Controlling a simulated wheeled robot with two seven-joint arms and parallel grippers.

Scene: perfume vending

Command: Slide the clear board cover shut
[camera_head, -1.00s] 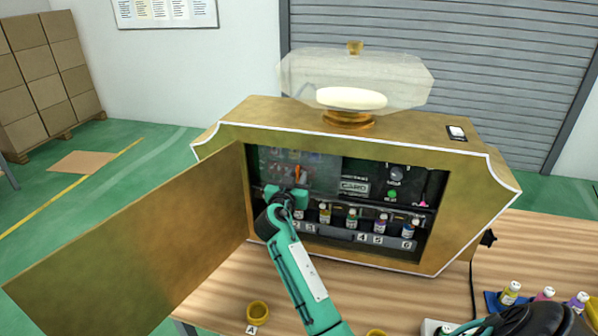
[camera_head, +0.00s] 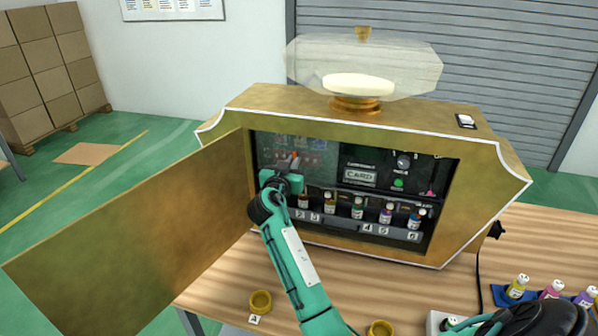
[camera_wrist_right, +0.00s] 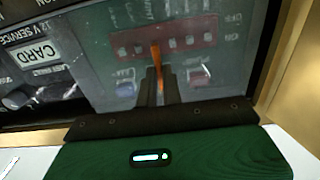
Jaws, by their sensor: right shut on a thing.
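The golden vending cabinet (camera_head: 480,190) stands on the wooden table with its front open. The clear board cover (camera_head: 316,158) lies over the left part of the dark inner panel. In the right wrist view the cover (camera_wrist_right: 102,72) is a hazy sheet over a board with a red strip (camera_wrist_right: 195,40). My right gripper (camera_head: 294,168) reaches into the opening. In the wrist view its dark fingers (camera_wrist_right: 161,84) are shut on the cover's upright orange handle (camera_wrist_right: 156,57). The fingers hide the handle's lower part. My left gripper is not in view.
The open golden door (camera_head: 130,240) stands out to the left of my arm. Several small bottles (camera_head: 358,208) stand in a row below the panel. A CARD sign (camera_head: 360,176) is right of the cover. Golden cups (camera_head: 260,302) sit on the table in front.

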